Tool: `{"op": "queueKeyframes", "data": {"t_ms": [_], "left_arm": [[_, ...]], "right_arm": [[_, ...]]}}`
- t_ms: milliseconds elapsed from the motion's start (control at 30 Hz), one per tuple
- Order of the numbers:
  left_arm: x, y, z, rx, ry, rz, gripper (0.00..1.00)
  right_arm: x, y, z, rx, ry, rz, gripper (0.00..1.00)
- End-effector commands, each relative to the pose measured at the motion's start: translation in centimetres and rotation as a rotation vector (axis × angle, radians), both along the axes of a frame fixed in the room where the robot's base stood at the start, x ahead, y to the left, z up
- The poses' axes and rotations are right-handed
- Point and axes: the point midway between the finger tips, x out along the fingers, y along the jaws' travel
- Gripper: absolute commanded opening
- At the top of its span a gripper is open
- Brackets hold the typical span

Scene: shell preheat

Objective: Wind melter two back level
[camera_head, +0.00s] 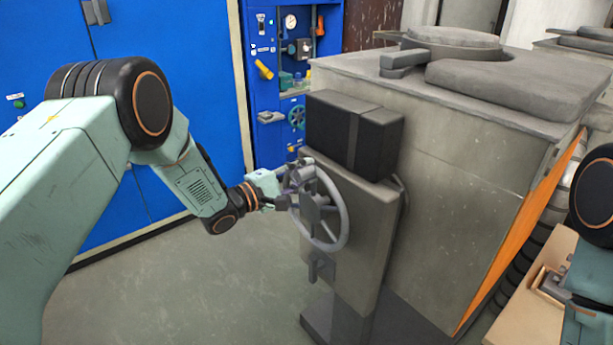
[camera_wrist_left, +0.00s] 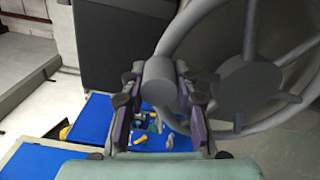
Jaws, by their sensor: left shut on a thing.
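The grey handwheel (camera_head: 341,232) stands on the front of a grey pedestal (camera_head: 368,235) beside the large grey melter (camera_head: 460,165). My left gripper (camera_head: 272,191) is at the wheel's upper left rim, shut on its grip knob. In the left wrist view, the fingers of my left gripper (camera_wrist_left: 160,105) are on both sides of the round grey knob (camera_wrist_left: 161,82), with the wheel (camera_wrist_left: 240,85) to the right. I cannot tell the melter's exact tilt.
A black box (camera_head: 355,135) sits on top of the pedestal, close above the wheel. Blue cabinets (camera_head: 190,75) and a blue panel with gauges and valves (camera_head: 290,60) stand behind. A tan wooden surface (camera_head: 530,310) is at lower right. The floor (camera_head: 190,290) left of the pedestal is clear.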

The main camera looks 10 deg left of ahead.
Motion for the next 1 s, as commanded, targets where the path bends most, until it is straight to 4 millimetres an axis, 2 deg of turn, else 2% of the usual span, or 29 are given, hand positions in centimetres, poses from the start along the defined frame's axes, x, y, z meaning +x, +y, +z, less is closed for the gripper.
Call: {"op": "queueKeyframes", "data": {"t_ms": [33, 500, 533, 767, 1000], "left_arm": [[0.19, 0.07, 0.45, -0.011, -0.005, 0.0, 0.0], [0.29, 0.18, 0.5, -0.021, 0.002, 0.001, 0.0], [0.29, 0.17, 0.52, -0.02, 0.002, 0.001, 0.31], [0.23, 0.16, 0.34, -0.018, 0.005, 0.0, 0.51], [0.18, 0.16, 0.16, -0.017, 0.008, 0.001, 0.52]], "right_arm": [[0.0, 0.0, 0.0, 0.0, 0.0, 0.0, 0.4], [0.0, 0.0, 0.01, 0.0, 0.0, 0.0, 0.4], [0.0, 0.0, 0.01, 0.0, 0.0, 0.0, 0.4], [0.0, 0.0, 0.0, 0.0, 0.0, 0.0, 0.4], [0.0, 0.0, 0.0, 0.0, 0.0, 0.0, 0.4]]}}
